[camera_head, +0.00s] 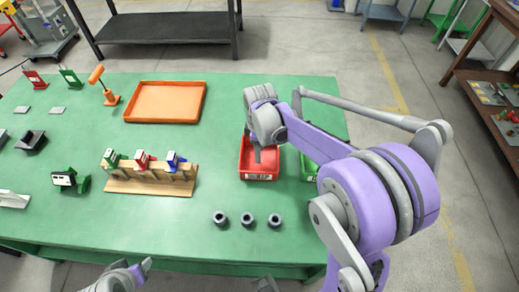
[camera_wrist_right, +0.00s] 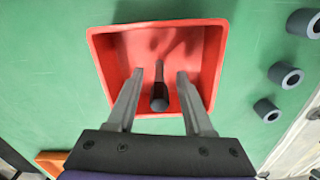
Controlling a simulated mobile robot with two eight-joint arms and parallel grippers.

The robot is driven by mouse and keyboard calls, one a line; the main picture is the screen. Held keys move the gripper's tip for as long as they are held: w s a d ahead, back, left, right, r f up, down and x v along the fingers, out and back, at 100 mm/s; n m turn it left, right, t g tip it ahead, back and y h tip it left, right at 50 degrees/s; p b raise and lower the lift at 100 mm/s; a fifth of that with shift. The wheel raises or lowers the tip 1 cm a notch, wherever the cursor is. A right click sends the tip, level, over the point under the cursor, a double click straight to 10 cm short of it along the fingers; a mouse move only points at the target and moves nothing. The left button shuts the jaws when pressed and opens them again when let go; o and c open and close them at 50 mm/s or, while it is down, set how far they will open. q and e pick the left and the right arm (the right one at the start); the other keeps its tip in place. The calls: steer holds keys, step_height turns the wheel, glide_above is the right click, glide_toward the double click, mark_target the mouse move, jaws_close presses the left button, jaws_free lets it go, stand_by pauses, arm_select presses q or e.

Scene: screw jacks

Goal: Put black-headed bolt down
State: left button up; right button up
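The black-headed bolt (camera_wrist_right: 159,101) is inside the red bin (camera_wrist_right: 216,50), with its dark round head towards the right wrist camera. My right gripper (camera_wrist_right: 160,76) is open over the bin, one finger on each side of the bolt with a gap on both sides. In the head view the right gripper (camera_head: 257,152) points down into the red bin (camera_head: 259,176); the bolt is not clear there. My left gripper (camera_head: 138,272) shows partly at the bottom edge, in front of the table, apart from these things; its finger opening is unclear.
Several dark ring-shaped parts (camera_head: 247,220) stand on the green table (camera_head: 150,228) in front of the bin. A green bin (camera_head: 309,168) is to its right, partly behind my arm. A wooden rack (camera_head: 150,184) and an orange tray (camera_head: 165,119) are to the left.

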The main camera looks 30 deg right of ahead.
steer(key=shift+r, duration=0.3)
step_height(320, 180, up, 11)
steer(key=shift+r+p, duration=0.1)
steer(key=shift+p, duration=0.35)
steer(key=shift+s+a+r, duration=0.1)
steer(key=shift+r, duration=0.1)
steer(key=s+a+f+m+t, duration=0.2)
steer(key=s+a+f+m, duration=0.1)
steer(key=s, duration=0.5)
steer(key=s+a+f+m+t, duration=0.3)
steer(key=s+a+f+m, duration=0.1)
steer(key=s+m, duration=0.3)
steer(key=shift+s+a+f, duration=0.15)
steer(key=shift+s+f, duration=0.25)
steer(key=shift+s, duration=0.55)
steer(key=shift+w+r+p, duration=0.15)
steer(key=shift+r+p, duration=0.2)
steer(key=shift+r, duration=0.05)
